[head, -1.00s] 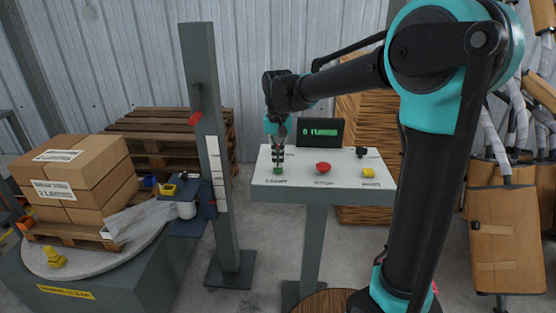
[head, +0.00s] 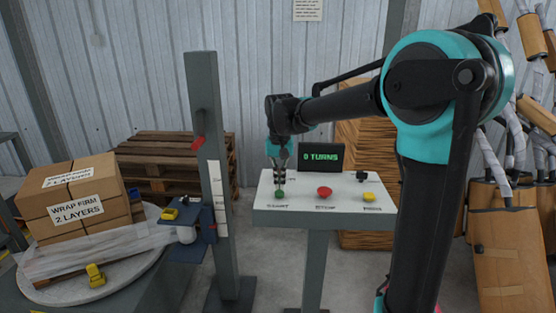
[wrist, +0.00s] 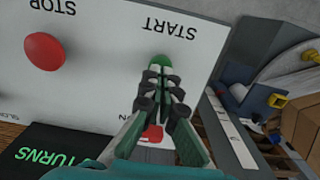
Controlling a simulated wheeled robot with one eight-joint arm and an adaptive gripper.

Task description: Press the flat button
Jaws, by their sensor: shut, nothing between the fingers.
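The green START button (head: 279,194) is at the left of the white control panel (head: 300,205). It also shows in the wrist view (wrist: 162,62), just beyond my fingertips and partly hidden by them. My gripper (head: 280,186) points down at the green button with its fingers shut and nothing between them. In the wrist view my fingertips (wrist: 160,76) overlap the button's near edge; I cannot tell whether they touch or press it. The red domed STOP button (head: 324,193) and a yellow button (head: 369,197) sit to the right.
A screen (head: 322,156) behind the panel reads "0 TURNS". A grey post (head: 212,170) with a film carriage (head: 190,222) stands left of the panel. Stacked boxes (head: 75,195) sit on a round turntable (head: 130,284), with film stretched to the carriage.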

